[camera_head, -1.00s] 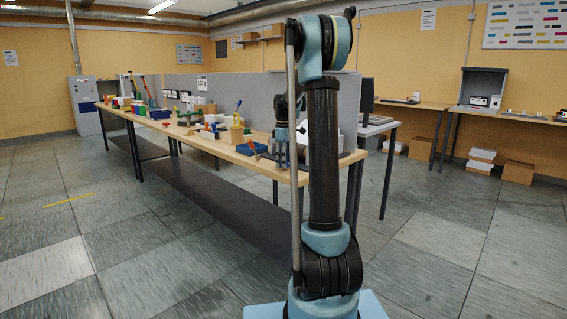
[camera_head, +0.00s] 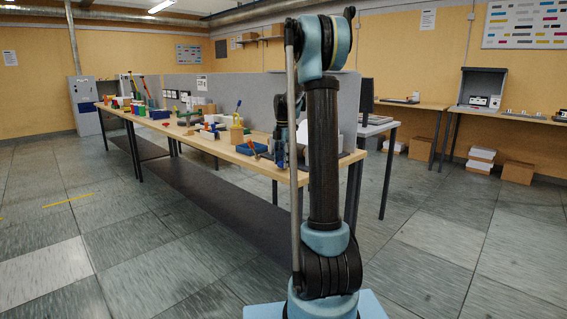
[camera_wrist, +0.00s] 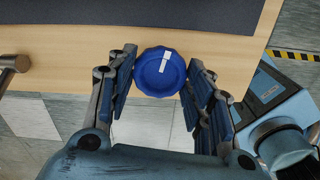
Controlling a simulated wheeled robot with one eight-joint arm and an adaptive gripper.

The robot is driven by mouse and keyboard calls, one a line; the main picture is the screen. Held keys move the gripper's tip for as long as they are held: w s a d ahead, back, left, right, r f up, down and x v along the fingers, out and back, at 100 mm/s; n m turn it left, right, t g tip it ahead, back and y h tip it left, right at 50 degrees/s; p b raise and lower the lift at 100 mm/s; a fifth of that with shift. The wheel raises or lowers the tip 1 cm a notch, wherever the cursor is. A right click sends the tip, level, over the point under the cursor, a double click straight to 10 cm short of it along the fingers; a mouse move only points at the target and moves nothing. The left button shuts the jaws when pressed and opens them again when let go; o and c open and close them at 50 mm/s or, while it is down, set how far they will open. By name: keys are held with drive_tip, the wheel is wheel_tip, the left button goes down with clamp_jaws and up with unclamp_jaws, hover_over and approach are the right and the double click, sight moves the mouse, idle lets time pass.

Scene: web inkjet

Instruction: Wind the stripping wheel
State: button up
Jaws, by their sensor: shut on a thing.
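The stripping wheel, a round blue knob with a scalloped rim and a white bar mark on its face (camera_wrist: 150,78), shows in the wrist view at the table's front edge. The white mark is tilted, its upper end to the right. My gripper (camera_wrist: 159,80) has one finger on each side of the wheel and is shut on it. In the head view my gripper (camera_head: 281,152) is small and dark at the near end of the long bench, partly behind my arm. The wheel cannot be made out there.
The long wooden bench (camera_head: 215,147) carries several tools and coloured parts, with a grey partition behind it. In the wrist view a dark mat (camera_wrist: 190,12) lies on the wooden top. Open tiled floor (camera_head: 130,240) lies in front of the bench.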

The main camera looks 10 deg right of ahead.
drive_tip(key=n, duration=0.4)
drive_tip(key=shift+w+n, duration=0.2)
drive_tip(key=shift+n, duration=0.2)
idle(0.4)
drive_tip(key=o, duration=1.1)
drive_tip(key=shift+c, duration=0.2)
drive_tip(key=shift+s+r, duration=0.1)
wheel_tip(320, 180, up, 12)
drive_tip(key=shift+f, duration=0.2)
